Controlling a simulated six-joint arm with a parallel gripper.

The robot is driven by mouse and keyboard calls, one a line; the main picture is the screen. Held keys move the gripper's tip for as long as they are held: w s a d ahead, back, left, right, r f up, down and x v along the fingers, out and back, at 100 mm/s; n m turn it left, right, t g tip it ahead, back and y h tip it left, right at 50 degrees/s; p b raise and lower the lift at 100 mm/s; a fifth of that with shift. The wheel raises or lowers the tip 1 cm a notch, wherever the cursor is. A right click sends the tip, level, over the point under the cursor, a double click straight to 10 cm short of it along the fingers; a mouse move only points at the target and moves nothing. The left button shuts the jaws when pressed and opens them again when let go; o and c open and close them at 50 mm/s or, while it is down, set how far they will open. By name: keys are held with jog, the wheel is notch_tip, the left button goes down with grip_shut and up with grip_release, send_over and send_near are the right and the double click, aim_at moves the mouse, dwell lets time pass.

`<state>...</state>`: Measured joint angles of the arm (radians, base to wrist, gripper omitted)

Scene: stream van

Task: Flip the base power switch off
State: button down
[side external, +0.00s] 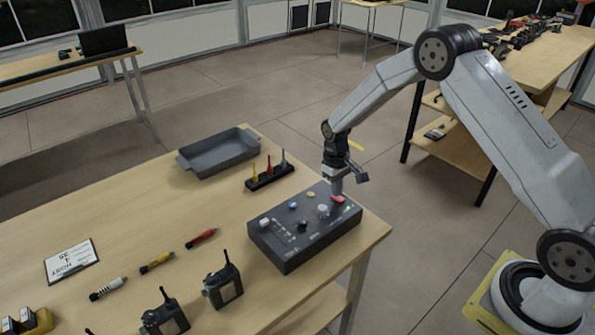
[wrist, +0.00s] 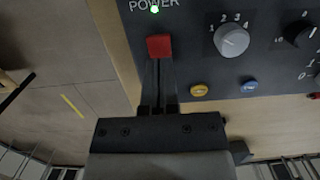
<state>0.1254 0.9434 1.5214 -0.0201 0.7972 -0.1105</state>
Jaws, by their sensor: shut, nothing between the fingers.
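The base is a dark grey control box (side external: 285,254) near the right corner of the wooden table. Its red power switch (wrist: 159,46) sits by the POWER label in the wrist view, with a lit green light (wrist: 155,9) beside it. The red switch also shows in the side view (side external: 338,198). My gripper (wrist: 159,66) is shut and empty, pointing down at the box. Its fingertips are right at the edge of the red switch. I cannot tell whether they touch it. The fingertips hide a little of the panel around the switch.
The box panel also carries a grey numbered knob (wrist: 232,40), a black knob (wrist: 298,34), a yellow button (wrist: 199,90) and a blue button (wrist: 249,85). A rack of screwdrivers (side external: 268,178) and a grey tray (side external: 219,153) stand behind. Radios (side external: 223,284) stand in front.

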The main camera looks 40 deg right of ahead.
notch_tip(320, 180, up, 13)
jog(key=w, duration=0.1)
jog(key=shift+w+r, duration=0.15)
jog(key=shift+w, duration=0.15)
dwell(0.4)
jog(key=shift+s+r, duration=0.15)
jog(key=shift+s, duration=0.5)
jog(key=f, duration=0.4)
jog(key=s+f, duration=0.1)
jog(key=f, duration=0.9)
jog(key=shift+s, duration=0.35)
